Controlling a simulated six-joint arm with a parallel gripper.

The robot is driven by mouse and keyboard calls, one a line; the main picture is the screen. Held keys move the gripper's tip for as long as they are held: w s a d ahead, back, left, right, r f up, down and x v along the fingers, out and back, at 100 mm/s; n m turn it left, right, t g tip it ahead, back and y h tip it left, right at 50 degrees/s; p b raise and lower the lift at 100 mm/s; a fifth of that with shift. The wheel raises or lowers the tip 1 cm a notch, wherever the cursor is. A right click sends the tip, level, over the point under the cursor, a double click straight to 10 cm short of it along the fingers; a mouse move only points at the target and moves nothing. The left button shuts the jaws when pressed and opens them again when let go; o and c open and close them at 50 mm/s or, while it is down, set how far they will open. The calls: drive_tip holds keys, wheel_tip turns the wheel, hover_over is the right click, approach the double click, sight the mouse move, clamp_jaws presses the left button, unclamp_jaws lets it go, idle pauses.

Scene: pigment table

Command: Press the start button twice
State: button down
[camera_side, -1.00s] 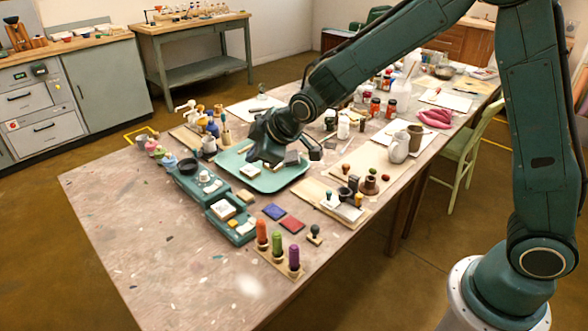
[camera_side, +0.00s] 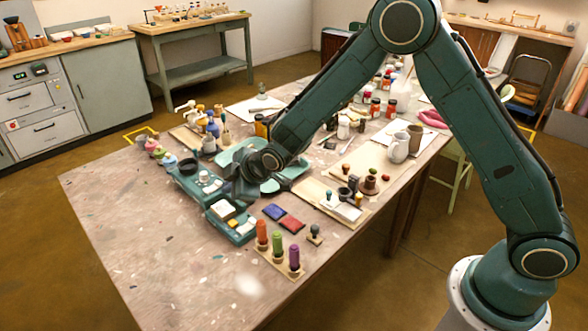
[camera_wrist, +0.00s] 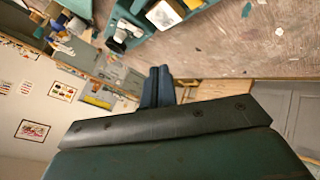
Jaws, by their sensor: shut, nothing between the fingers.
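My gripper (camera_side: 238,190) is over the teal units near the left part of the table. Its two dark fingertips (camera_wrist: 158,75) show side by side and closed in the wrist view, with nothing between them. No start button can be told apart by a label; my gripper hides part of these units.
A pale green tray (camera_side: 270,187) lies behind my gripper. Red and blue pads (camera_side: 291,223) and a rack of orange, green and purple handles (camera_side: 277,262) stand toward the front. The table's front left is mostly clear. Jars and mugs crowd the far side.

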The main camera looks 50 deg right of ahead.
drive_tip(key=shift+f, duration=0.1)
drive_tip(key=shift+f, duration=4.25)
drive_tip(key=shift+f, duration=0.9)
drive_tip(key=shift+r, duration=0.1)
idle(0.4)
drive_tip(key=shift+r, duration=0.8)
drive_tip(key=shift+r, duration=0.1)
drive_tip(key=shift+r, duration=2.4)
